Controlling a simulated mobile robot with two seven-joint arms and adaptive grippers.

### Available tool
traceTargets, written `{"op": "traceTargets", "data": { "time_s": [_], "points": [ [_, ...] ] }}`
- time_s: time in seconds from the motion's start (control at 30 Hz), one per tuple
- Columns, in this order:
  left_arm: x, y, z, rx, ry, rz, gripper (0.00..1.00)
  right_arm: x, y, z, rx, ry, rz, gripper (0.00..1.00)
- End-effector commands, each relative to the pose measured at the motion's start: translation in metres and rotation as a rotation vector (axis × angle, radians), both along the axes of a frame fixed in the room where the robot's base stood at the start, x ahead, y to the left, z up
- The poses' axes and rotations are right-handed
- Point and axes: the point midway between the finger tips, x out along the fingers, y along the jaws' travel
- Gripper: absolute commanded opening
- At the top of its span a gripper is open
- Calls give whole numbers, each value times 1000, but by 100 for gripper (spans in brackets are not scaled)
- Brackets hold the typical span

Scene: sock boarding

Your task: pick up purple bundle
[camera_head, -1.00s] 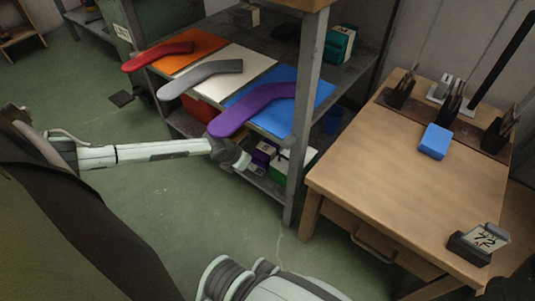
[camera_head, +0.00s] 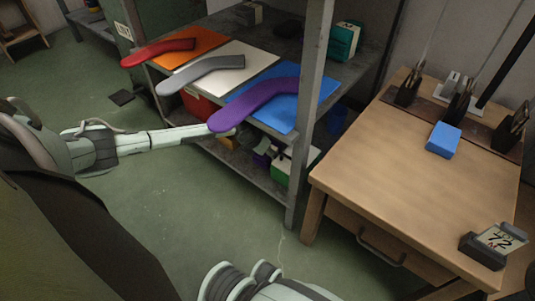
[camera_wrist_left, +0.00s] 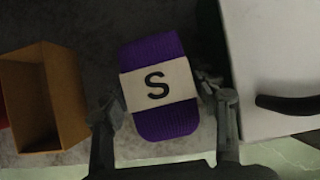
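The purple bundle (camera_wrist_left: 163,116) has a pale band with a black S and lies on the grey shelf surface in the left wrist view. My left gripper (camera_wrist_left: 165,103) has one finger on each side of it, close to its edges. The fingers look open; whether either touches the bundle is hard to tell. In the head view a bit of purple (camera_head: 261,160) shows on the lower shelf, and my left gripper is hidden behind the purple sock form. My right gripper is out of view.
In the left wrist view an open orange-brown box (camera_wrist_left: 55,95) is left of the bundle and a white box with a dark handle (camera_wrist_left: 265,65) is right. Above, the rack (camera_head: 318,90) holds red, grey and purple sock forms (camera_head: 255,100). A wooden desk (camera_head: 400,180) stands right.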

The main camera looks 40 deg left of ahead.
Motion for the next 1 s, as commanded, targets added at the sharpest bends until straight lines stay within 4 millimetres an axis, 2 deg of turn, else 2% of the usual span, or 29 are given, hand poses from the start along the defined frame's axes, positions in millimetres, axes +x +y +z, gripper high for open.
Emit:
{"op": "traceTargets", "data": {
  "time_s": [0.03,0.27,0.57,0.73,1.0],
  "points": [
    [0,0,0,0,0,0,50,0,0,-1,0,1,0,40],
    [0,0,0,0,0,0,23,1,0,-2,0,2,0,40],
    [0,0,3,0,-1,0,22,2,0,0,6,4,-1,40],
    [0,1,19,1,-2,0,22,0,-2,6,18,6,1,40],
    [-51,4,18,2,4,-3,22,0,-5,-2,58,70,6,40]
  ]
}}
